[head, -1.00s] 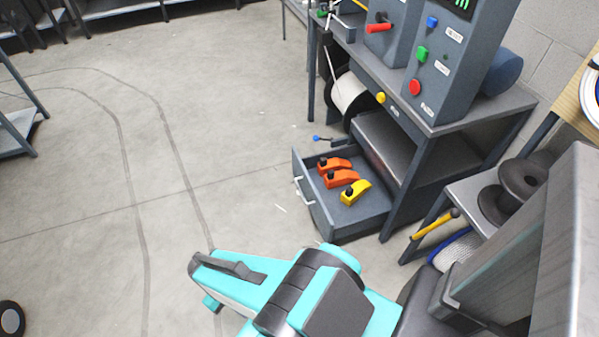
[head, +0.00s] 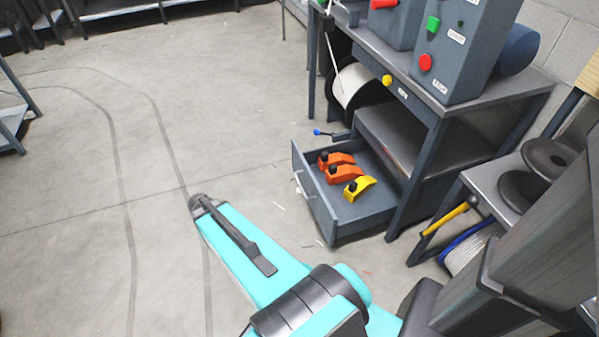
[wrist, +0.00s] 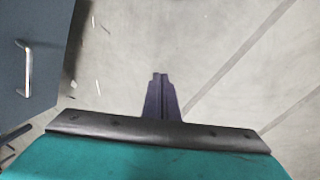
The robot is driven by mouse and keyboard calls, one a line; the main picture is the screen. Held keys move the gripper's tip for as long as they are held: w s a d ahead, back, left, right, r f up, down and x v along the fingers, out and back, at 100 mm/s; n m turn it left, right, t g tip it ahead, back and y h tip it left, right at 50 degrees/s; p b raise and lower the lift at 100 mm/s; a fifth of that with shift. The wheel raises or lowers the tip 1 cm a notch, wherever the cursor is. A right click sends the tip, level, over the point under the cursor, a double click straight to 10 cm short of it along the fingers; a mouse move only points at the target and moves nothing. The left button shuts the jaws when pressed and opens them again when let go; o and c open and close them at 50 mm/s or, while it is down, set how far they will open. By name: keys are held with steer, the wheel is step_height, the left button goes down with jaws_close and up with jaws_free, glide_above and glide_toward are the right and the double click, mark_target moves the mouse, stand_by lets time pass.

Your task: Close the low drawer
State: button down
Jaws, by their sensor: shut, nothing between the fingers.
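The low drawer (head: 326,214) stands pulled out of the grey workbench, close to the floor. Its front faces left and carries a pale bar handle (head: 298,183). Two orange tools and one yellow tool lie inside it. In the wrist view the drawer front (wrist: 35,75) is at the left edge, with its handle (wrist: 25,68) upright there. My gripper (wrist: 160,78) is shut and empty, over bare floor to the right of the drawer front, apart from it.
The workbench (head: 440,100) holds control boxes with coloured buttons. A cable reel (head: 352,84) sits beneath its far end. A lower shelf with black spools (head: 520,190) and a yellow hammer (head: 450,215) is at the right. The floor (head: 80,200) left of the drawer is clear.

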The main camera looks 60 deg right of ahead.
steer(key=d+r+m+h+b, duration=0.1)
steer(key=d+r+b, duration=0.2)
steer(key=d, duration=0.8)
steer(key=w+d+r+m+t+h+b, duration=0.1)
steer(key=d+r+m+h+b, duration=0.1)
steer(key=d+b, duration=0.5)
steer(key=w+d+r+m+h+b, duration=0.1)
steer(key=d+r+b, duration=0.3)
steer(key=d, duration=1.3)
steer(key=shift+m+t+h+b, duration=0.4)
steer(key=shift+m+h+b, duration=0.2)
steer(key=shift+h+b, duration=0.15)
steer(key=shift+f, duration=0.1)
steer(key=b+x, duration=0.1)
steer(key=x, duration=0.2)
steer(key=s+b+x, duration=0.1)
steer(key=b+x, duration=0.1)
steer(key=x, duration=0.2)
steer(key=d+r+b+x, duration=0.1)
steer(key=b+x, duration=0.1)
steer(key=x, duration=0.2)
steer(key=shift+s+d+f, duration=0.2)
steer(key=shift+d, duration=0.05)
steer(key=shift+s+d+r+b, duration=0.1)
steer(key=shift+s+d+b, duration=0.3)
steer(key=shift+d+b, duration=0.1)
